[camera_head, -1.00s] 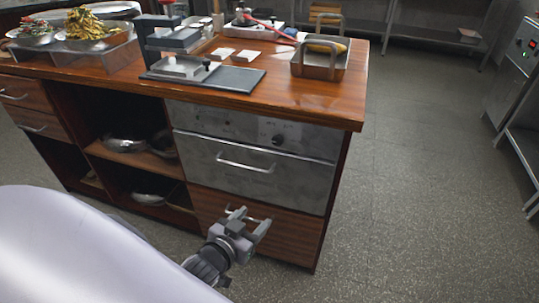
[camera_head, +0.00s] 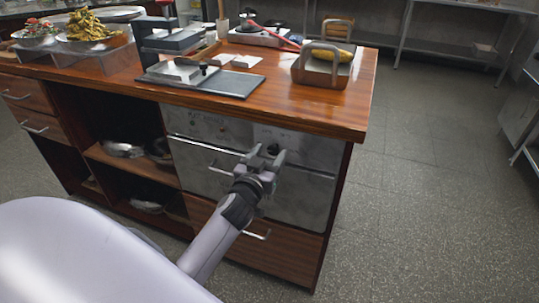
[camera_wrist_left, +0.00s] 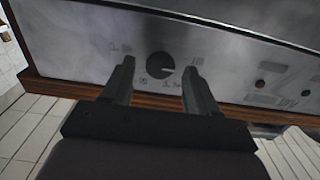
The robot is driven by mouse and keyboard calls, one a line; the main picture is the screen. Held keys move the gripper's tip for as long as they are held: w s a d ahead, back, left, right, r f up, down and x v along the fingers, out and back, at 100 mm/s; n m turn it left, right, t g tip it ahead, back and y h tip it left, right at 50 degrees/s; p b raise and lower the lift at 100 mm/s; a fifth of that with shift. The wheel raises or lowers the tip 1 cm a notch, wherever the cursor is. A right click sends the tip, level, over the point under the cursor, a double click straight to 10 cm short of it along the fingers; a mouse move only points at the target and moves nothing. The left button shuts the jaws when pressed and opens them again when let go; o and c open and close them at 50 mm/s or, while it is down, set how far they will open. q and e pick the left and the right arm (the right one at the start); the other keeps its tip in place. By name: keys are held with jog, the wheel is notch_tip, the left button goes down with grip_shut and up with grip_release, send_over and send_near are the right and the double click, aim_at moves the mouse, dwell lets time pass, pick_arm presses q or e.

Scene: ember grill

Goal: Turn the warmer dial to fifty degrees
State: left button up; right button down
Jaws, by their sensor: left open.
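The warmer dial (camera_wrist_left: 160,66) is a round black knob on the metal front panel of the warmer (camera_head: 205,124). In the head view the dial (camera_head: 272,148) shows just beyond my left gripper (camera_head: 267,158). My left gripper is open, its fingers pointing at the panel. In the left wrist view the fingertips (camera_wrist_left: 159,72) stand on either side of the dial with a gap to each side; I cannot tell how deep they reach around it. The marks around the dial are too small to read. My right gripper is not in view.
The wooden counter (camera_head: 330,113) above holds a press (camera_head: 190,70), a wooden basket (camera_head: 322,72) and food bowls (camera_head: 92,35). Drawer handles (camera_head: 222,170) stick out below the panel. Floor to the right is clear.

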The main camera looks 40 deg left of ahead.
pick_arm(q)
jog(key=shift+w, duration=0.25)
jog(key=c, duration=1)
